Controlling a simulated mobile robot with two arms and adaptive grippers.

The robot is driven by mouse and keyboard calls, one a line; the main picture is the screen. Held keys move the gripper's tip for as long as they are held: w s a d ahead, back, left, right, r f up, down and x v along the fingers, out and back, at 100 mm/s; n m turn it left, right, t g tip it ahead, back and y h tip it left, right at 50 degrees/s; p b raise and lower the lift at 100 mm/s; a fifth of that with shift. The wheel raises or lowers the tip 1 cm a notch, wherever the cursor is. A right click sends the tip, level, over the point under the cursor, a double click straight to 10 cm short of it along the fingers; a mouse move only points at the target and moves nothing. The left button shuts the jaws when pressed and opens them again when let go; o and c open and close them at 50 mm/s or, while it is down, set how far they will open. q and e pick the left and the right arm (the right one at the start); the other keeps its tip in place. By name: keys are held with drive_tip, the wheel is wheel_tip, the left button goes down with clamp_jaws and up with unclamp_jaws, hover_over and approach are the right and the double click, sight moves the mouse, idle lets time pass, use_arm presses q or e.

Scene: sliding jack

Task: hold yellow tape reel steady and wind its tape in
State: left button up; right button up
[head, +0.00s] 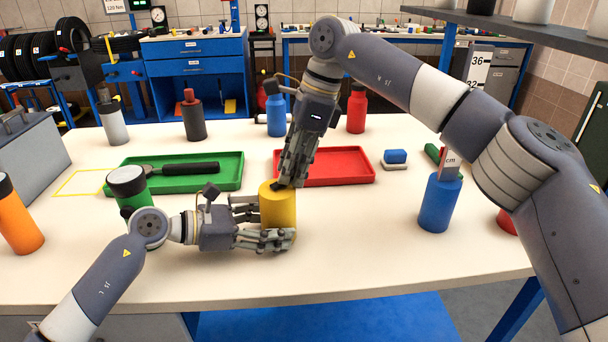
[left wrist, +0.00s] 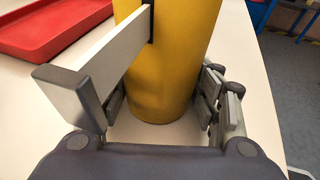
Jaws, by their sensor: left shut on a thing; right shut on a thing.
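The yellow tape reel (head: 279,208) stands upright on the white table near its front edge. My left gripper (head: 266,224) is shut around its lower sides. In the left wrist view the reel (left wrist: 172,60) stands between my left fingers (left wrist: 160,105). A pale strip of tape (left wrist: 105,65) comes out of a dark slot in its side and ends in a dark cap (left wrist: 72,92). My right gripper (head: 289,180) reaches down from above and is shut on a small dark part on the reel's top, mostly hidden by its fingers.
A red tray (head: 345,166) lies behind the reel, and a green tray (head: 215,184) with a dark-handled tool is at left. A green bottle (head: 130,190) stands close to my left arm. A blue bottle (head: 438,205) stands at right. The table between reel and blue bottle is clear.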

drive_tip(key=shift+w+f+n, duration=0.2)
drive_tip(key=shift+f+n, duration=0.2)
drive_tip(key=shift+n, duration=0.1)
drive_tip(key=shift+a, duration=0.1)
drive_tip(key=shift+w+a+n+g, duration=0.2)
drive_tip(key=shift+a+n+g, duration=0.15)
drive_tip(key=shift+n, duration=0.65)
drive_tip(key=shift+w+a+n+g, duration=0.2)
drive_tip(key=shift+n+g, duration=0.15)
drive_tip(key=shift+n, duration=0.65)
drive_tip(key=o, duration=0.6)
drive_tip(key=shift+w, duration=0.1)
drive_tip(key=shift+r, duration=0.2)
